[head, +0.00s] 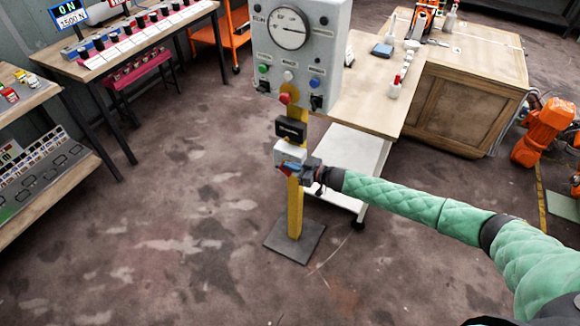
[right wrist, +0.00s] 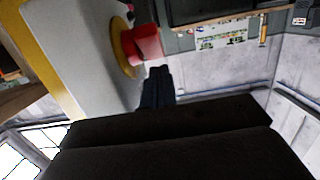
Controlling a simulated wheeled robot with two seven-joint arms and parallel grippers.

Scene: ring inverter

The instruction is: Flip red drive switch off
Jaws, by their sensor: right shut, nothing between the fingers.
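The grey control panel (head: 290,55) stands on a yellow post (head: 294,205) in the head view. A red knob (head: 285,98) juts from its lower front. Lower on the post is a small white box (head: 290,153), with a little red part (head: 283,170) under it beside my right gripper (head: 298,171). In the right wrist view, a red knob (right wrist: 146,43) on a yellow disc (right wrist: 123,48) sits on a pale box (right wrist: 88,70). My right gripper's dark fingers (right wrist: 157,86) are shut and empty, just below this knob; contact is unclear. My left gripper is not in view.
A black box (head: 291,130) is on the post above the white one. The post's flat base plate (head: 295,240) rests on the floor. A pale worktable (head: 370,95) stands close behind on the right. Open floor (head: 180,200) lies to the left.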

